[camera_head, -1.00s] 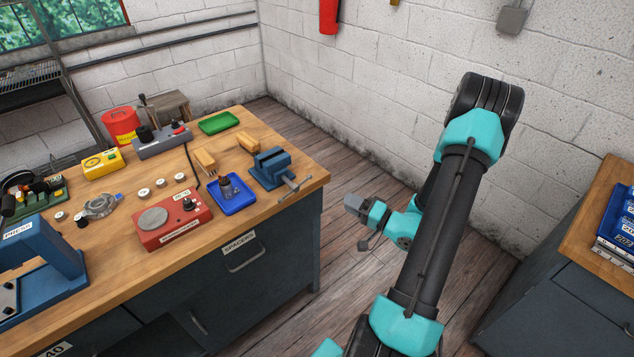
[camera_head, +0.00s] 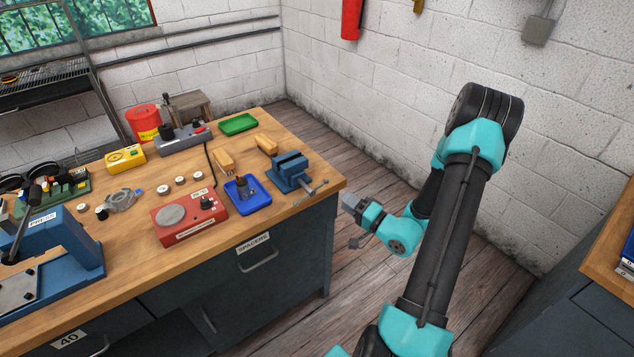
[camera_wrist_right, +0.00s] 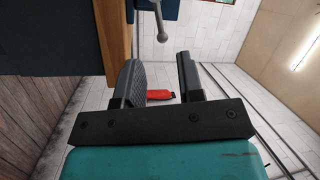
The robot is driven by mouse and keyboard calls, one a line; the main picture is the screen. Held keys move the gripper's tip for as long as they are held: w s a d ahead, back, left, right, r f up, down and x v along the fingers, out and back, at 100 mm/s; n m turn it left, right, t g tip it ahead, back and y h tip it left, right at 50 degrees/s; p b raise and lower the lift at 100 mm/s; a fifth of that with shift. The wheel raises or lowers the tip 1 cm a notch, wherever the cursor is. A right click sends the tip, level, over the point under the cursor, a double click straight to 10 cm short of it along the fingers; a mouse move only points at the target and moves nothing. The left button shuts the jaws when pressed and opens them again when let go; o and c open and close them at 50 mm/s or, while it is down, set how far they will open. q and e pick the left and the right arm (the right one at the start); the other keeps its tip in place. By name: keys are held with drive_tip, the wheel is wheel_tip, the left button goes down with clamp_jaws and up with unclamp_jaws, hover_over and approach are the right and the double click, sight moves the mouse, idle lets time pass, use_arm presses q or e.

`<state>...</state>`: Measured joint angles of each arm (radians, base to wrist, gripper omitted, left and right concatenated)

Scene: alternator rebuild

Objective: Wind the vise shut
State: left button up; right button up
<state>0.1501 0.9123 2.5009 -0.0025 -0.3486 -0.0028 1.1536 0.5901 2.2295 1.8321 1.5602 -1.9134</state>
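The blue vise (camera_head: 291,168) stands at the right corner of the wooden bench, its metal handle bar (camera_head: 311,193) sticking out past the front edge. I cannot tell how wide its jaws are. My right gripper (camera_head: 348,201) is just right of the bench corner, near the handle but apart from it. In the right wrist view the gripper (camera_wrist_right: 160,75) is open and empty, and the handle's ball end (camera_wrist_right: 162,37) shows beyond the fingertips. My left gripper is not in view.
A blue tray (camera_head: 260,203) with a dark part in it and a red device (camera_head: 168,232) sit left of the vise. Wooden-handled brushes (camera_head: 266,144) lie behind. The bench edge (camera_wrist_right: 118,35) is close to the gripper. Floor right of the bench is clear.

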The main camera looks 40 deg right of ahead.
sight(310, 191)
drive_tip(key=w, duration=0.4)
drive_tip(key=w+a+r, duration=0.1)
drive_tip(key=w, duration=0.6)
drive_tip(key=shift+w+a+r, duration=0.25)
drive_tip(key=shift+w+a, duration=0.05)
drive_tip(key=shift+w, duration=0.1)
drive_tip(key=shift+c, duration=0.5)
clamp_jaws()
